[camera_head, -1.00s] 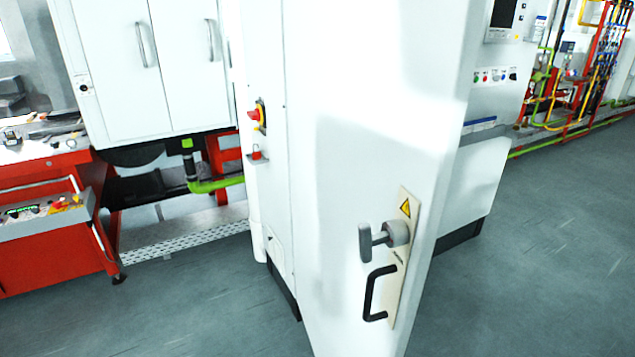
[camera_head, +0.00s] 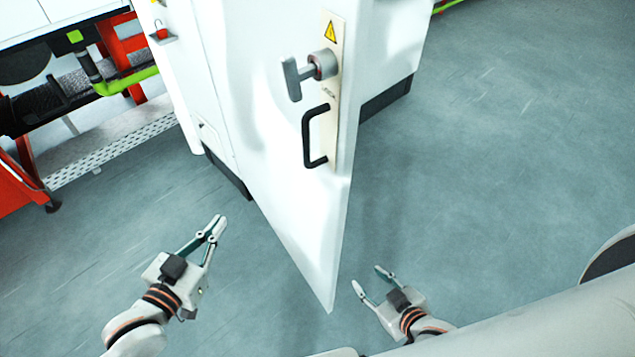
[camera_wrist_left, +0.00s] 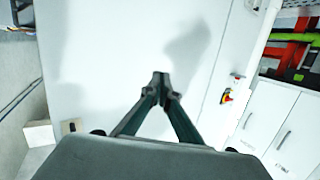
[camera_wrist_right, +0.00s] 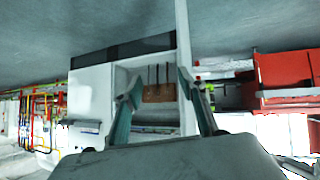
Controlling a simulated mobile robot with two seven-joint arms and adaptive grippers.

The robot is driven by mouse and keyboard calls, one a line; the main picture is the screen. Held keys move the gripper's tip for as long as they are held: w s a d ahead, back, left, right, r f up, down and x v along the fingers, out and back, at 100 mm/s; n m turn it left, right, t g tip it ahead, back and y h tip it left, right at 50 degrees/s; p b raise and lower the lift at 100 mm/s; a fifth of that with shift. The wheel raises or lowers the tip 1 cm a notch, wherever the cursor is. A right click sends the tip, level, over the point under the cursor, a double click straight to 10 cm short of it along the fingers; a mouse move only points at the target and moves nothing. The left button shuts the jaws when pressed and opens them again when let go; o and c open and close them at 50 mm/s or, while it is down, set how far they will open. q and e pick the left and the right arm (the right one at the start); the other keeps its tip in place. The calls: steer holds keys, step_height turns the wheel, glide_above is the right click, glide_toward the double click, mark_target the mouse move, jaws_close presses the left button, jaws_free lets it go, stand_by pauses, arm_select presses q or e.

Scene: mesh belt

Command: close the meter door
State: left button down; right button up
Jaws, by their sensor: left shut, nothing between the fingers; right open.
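The white meter door (camera_head: 290,170) stands open in the head view, its free edge toward me. A beige plate (camera_head: 343,100) on it carries a yellow warning triangle, a grey T-shaped latch (camera_head: 305,75) and a black pull handle (camera_head: 308,140). My left gripper (camera_head: 217,225) is shut and empty, low and left of the door, apart from it; the left wrist view shows its fingertips (camera_wrist_left: 160,78) before the white door panel (camera_wrist_left: 120,50). My right gripper (camera_head: 368,279) is open and empty, just right of the door's lower corner. The right wrist view shows its spread fingers (camera_wrist_right: 158,82).
The white cabinet (camera_head: 175,60) stands behind the door. A red bench (camera_head: 22,185) and green pipe (camera_head: 125,83) are at the left. The grey floor (camera_head: 480,150) to the right is clear.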

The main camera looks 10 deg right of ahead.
arm_select(q)
steer(key=s+d+r+m+g+h+b, duration=0.1)
steer(key=d+r+m+h, duration=0.15)
steer(key=r, duration=0.25)
steer(key=s+d+r+m+g+h+b, duration=0.1)
steer(key=d+r+m+h+b, duration=0.1)
steer(key=d+r+h, duration=0.3)
steer(key=m+g+h+b, duration=0.1)
steer(key=m+g+b, duration=0.2)
steer(key=g, duration=0.3)
glide_toward(335, 175)
steer(key=p+x, duration=0.1)
steer(key=x, duration=0.5)
steer(key=shift+w+d, duration=0.1)
steer(key=shift+d, duration=0.3)
arm_select(e)
steer(key=f, duration=0.1)
steer(key=a+f, duration=0.1)
steer(key=f, duration=0.2)
steer(key=shift+s+a+f, duration=0.1)
steer(key=shift+a+f, duration=0.05)
steer(key=shift+a, duration=0.15)
